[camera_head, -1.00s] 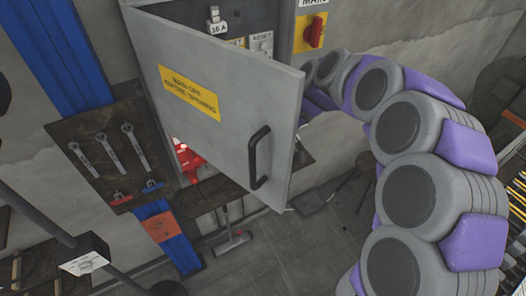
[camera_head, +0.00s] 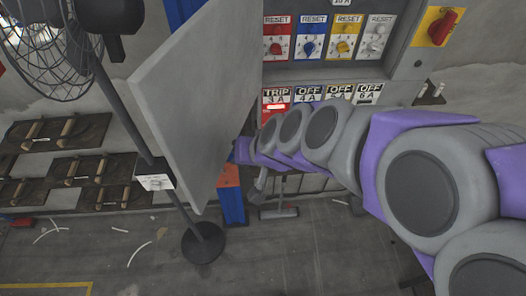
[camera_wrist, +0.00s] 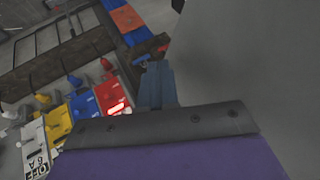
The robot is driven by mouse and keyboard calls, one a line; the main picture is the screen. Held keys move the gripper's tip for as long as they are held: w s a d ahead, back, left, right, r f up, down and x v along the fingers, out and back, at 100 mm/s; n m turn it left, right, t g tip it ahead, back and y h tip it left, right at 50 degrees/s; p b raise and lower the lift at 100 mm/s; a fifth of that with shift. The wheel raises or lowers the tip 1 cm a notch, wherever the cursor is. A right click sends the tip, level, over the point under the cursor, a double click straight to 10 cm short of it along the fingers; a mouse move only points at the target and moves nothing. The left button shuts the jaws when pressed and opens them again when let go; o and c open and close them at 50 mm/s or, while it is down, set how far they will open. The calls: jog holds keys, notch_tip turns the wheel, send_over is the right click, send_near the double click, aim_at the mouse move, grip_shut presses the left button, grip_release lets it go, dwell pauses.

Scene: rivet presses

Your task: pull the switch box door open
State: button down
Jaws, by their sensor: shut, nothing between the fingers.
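The switch box door (camera_head: 195,95) is a plain grey panel that stands swung wide open to the left of the switch box (camera_head: 330,72). Its handle does not show now. In the wrist view the large grey surface at the right looks like the door (camera_wrist: 250,60). My arm reaches across the front of the box, and its end lies close to the door's inner side. My gripper (camera_wrist: 154,82) is shut and empty in the wrist view, beside that grey surface; I cannot tell whether it touches. In the head view the gripper is mostly hidden.
The box holds red, blue, yellow and white reset knobs (camera_head: 311,46), with a lit red trip switch (camera_head: 276,108) below. A red rotary switch (camera_head: 441,27) is on the right. A fan (camera_head: 55,55) on a stand is left of the door. A broom (camera_head: 278,212) lies below.

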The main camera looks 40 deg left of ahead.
jog(key=shift+s+a, duration=0.5)
jog(key=shift+a, duration=0.4)
jog(key=shift+s+a, duration=0.45)
jog(key=shift+a, duration=0.4)
jog(key=shift+d+r, duration=0.1)
jog(key=shift+d, duration=0.25)
jog(key=b, duration=0.2)
send_near(222, 159)
jog(key=d+r, duration=0.1)
jog(key=d, duration=0.2)
jog(key=s+d+r, duration=0.1)
jog(key=d, duration=0.2)
jog(key=w+d+f+m+h+b, duration=0.1)
jog(key=d+f+m+h+b, duration=0.1)
jog(key=d+f+b, duration=0.5)
jog(key=w+d+f+m+h+b, duration=0.2)
jog(key=d+f+b, duration=0.2)
jog(key=d+f, duration=0.75)
jog(key=s+d+f+m+g+h+b, duration=0.1)
jog(key=s+d+f+m+b, duration=0.1)
jog(key=s+d+f, duration=0.3)
jog(key=s+d+f+m+g+h+b, duration=0.1)
jog(key=s+d+f+b, duration=0.3)
jog(key=d, duration=0.9)
jog(key=shift+s+f+m+h+b, duration=0.4)
jog(key=shift+f+m+h+b, duration=0.15)
jog(key=shift+b, duration=0.25)
